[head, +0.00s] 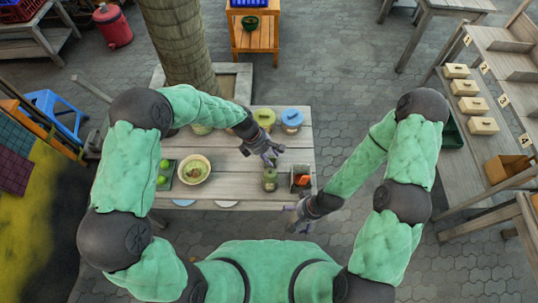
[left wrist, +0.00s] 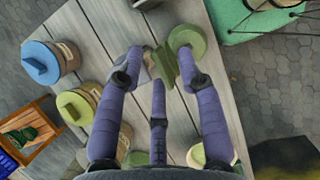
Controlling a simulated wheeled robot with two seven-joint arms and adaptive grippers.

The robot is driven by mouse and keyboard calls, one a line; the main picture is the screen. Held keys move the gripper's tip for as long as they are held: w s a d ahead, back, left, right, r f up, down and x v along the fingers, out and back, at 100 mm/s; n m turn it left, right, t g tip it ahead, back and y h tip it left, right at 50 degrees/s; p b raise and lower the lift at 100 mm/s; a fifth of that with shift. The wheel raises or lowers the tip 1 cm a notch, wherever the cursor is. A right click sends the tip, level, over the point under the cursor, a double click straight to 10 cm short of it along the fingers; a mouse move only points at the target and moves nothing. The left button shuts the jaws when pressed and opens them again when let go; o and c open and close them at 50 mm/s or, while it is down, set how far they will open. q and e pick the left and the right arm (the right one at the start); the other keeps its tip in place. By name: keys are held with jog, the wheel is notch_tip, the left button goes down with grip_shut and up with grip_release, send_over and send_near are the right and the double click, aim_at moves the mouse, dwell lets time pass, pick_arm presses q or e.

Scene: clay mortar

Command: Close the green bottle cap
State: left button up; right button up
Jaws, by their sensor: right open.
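The green bottle (head: 269,180) stands upright near the front edge of the wooden table. In the left wrist view its round green top (left wrist: 187,38) shows just beyond my fingertips; whether the cap is seated is too small to tell. My left gripper (head: 270,154) is above the table, just behind the bottle. In the left wrist view its fingers (left wrist: 160,62) are spread apart, with green bottle body partly showing between them; contact cannot be told. My right gripper (head: 297,217) is open and empty, off the table's front edge, to the lower right of the bottle.
A small box with an orange item (head: 301,179) stands right of the bottle. A bowl (head: 194,169) and a tray with green balls (head: 163,174) are at left. Jars with blue (head: 292,116) and yellow lids (head: 264,116) stand at the back.

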pick_arm(q)
grip_shut()
